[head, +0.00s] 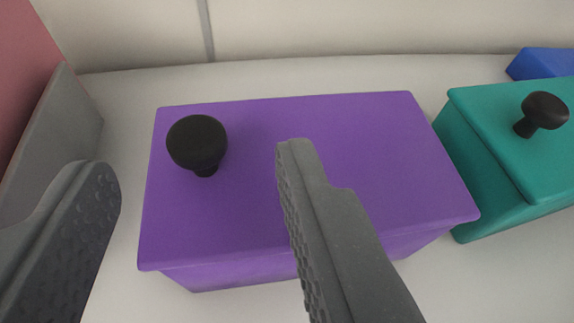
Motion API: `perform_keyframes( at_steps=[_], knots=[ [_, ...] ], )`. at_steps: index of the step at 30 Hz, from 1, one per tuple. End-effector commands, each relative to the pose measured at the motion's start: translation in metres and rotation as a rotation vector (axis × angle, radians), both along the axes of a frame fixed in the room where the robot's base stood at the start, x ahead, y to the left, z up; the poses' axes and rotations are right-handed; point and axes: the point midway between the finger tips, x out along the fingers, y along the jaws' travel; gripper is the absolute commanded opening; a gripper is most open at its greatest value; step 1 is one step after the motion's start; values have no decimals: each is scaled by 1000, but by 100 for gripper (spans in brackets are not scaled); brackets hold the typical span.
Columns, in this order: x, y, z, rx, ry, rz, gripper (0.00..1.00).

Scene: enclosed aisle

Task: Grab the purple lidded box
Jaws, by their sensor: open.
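The purple lidded box (285,125) sits on a white surface in the middle of the head view. Its lid is on, and a black round knob (197,142) stands near the lid's left end. My gripper (195,170) is open, with its two dark grey fingers wide apart. The left finger is left of the box, and the right finger shows in front of the middle of the lid. The knob appears between the fingers, toward the far side. Nothing is held. I cannot tell whether the right finger touches the lid. The finger hides part of the box's front.
A teal lidded box (480,190) with a black knob (541,112) stands close on the right. A blue object (542,63) is behind it. A grey panel (55,135) and a pink wall (22,70) are at the left. A pale wall (350,28) closes the back.

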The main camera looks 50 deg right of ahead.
Motion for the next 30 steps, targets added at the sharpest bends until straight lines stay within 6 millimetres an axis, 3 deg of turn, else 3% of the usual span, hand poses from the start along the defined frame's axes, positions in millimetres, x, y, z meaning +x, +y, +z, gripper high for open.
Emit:
perform_keyframes(
  at_steps=[11,21,29,30],
  knots=[
    [18,-9,-12,0,0,0,46],
    [49,-24,-30,-1,-2,-1,46],
    [51,-26,-29,-1,-2,-1,46],
    [51,-26,-29,-1,-2,-1,40]
  ],
)
